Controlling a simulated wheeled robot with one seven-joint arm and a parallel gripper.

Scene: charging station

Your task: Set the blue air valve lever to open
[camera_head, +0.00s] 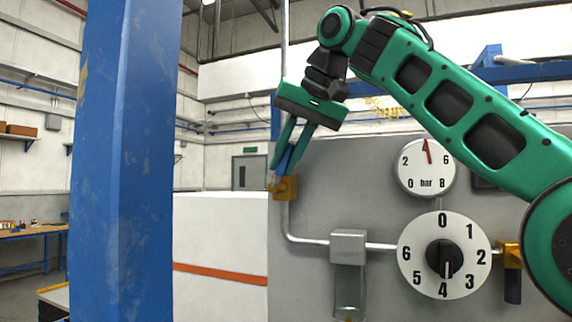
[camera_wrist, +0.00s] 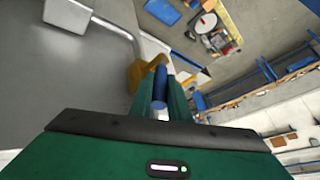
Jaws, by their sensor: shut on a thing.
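The blue air valve lever (camera_head: 283,161) stands up from a brass valve body (camera_head: 285,188) at the left edge of the grey panel. In the wrist view the blue lever (camera_wrist: 160,90) lies between my two green fingers, beside the brass body (camera_wrist: 144,72). My gripper (camera_head: 284,158) is shut on the lever from above, and the fingers hide part of it. The lever looks nearly upright, tilted slightly, roughly in line with the vertical pipe above the valve.
The grey panel (camera_head: 373,285) carries a pressure gauge (camera_head: 426,168), a numbered dial (camera_head: 443,255), a filter unit (camera_head: 348,247) and another brass valve with a black lever (camera_head: 512,285) at right. A blue pillar (camera_head: 122,160) stands left. A white cabinet (camera_head: 220,235) is behind.

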